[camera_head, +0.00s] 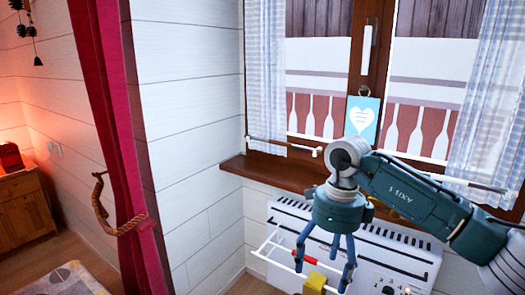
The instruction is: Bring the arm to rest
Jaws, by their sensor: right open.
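My right arm (415,195) comes in from the right edge, bent, with its dark green wrist in front of the window sill. My left gripper is not in view.
A white radiator (285,215) with a white rail (268,246) stands under the wooden sill (262,175). Small red (309,259) and yellow (315,282) pieces show at the rail. A blue heart sign (362,117) hangs at the window. A red curtain (110,120) hangs at left.

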